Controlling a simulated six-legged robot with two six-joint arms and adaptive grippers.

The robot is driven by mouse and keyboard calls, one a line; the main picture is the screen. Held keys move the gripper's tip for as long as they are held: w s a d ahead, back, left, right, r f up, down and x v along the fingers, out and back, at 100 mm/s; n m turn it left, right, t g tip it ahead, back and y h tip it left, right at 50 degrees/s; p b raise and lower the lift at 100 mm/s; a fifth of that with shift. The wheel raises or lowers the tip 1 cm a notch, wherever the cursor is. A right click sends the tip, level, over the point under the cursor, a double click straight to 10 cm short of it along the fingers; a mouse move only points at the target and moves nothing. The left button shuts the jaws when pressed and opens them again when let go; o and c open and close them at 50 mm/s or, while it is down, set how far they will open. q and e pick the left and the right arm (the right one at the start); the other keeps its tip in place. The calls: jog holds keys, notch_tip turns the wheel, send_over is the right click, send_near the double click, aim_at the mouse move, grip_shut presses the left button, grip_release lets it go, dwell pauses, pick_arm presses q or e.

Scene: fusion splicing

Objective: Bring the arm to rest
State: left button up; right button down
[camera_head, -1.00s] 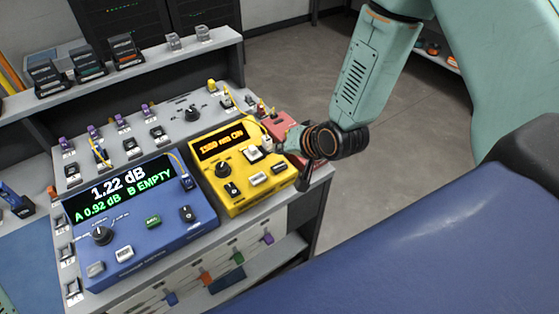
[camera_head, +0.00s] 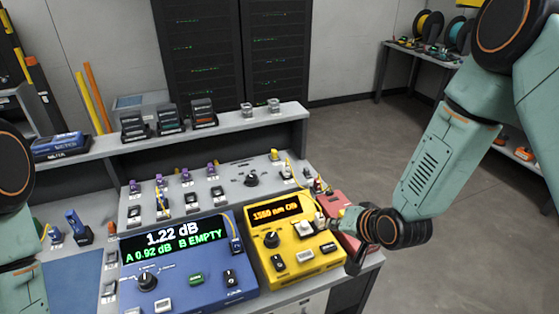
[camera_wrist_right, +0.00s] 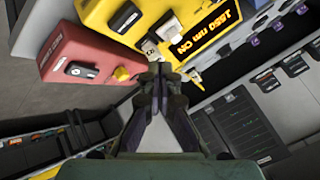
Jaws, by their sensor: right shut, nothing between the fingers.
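My right arm (camera_head: 440,160) comes in from the upper right. Its gripper (camera_head: 347,222) is near the right end of the bench, beside the yellow box (camera_head: 308,262) and partly in front of the red box (camera_head: 337,206). In the right wrist view the two fingers (camera_wrist_right: 160,72) are together with nothing between them. The yellow box (camera_wrist_right: 185,22) and red box (camera_wrist_right: 75,50) lie beyond the fingertips. Whether the fingers touch either box is unclear. Part of my left arm (camera_head: 15,190) shows at the left edge; its gripper is out of view.
A blue meter (camera_head: 180,285) reads 1.22 dB, A 0.92 dB, B EMPTY. The yellow box's lit display reads 1550 nm ON. Small connectors stand on the grey panel (camera_head: 225,185) behind, below a shelf (camera_head: 240,122). Open floor (camera_head: 350,140) lies right of the bench.

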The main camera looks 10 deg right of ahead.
jog(key=s+a+f+n+g+h+b, duration=0.1)
jog(key=s+f+n+g+b, duration=0.2)
jog(key=s+f, duration=1)
jog(key=s+a+f+n+g+h+b, duration=0.1)
jog(key=s+f+g+b, duration=0.5)
jog(key=s, duration=1.3)
notch_tip(320, 180, down, 7)
jog(key=n+b, duration=0.1)
jog(key=b, duration=0.3)
jog(key=shift+a+n, duration=0.15)
jog(key=shift+n, duration=0.25)
jog(key=shift+r, duration=0.1)
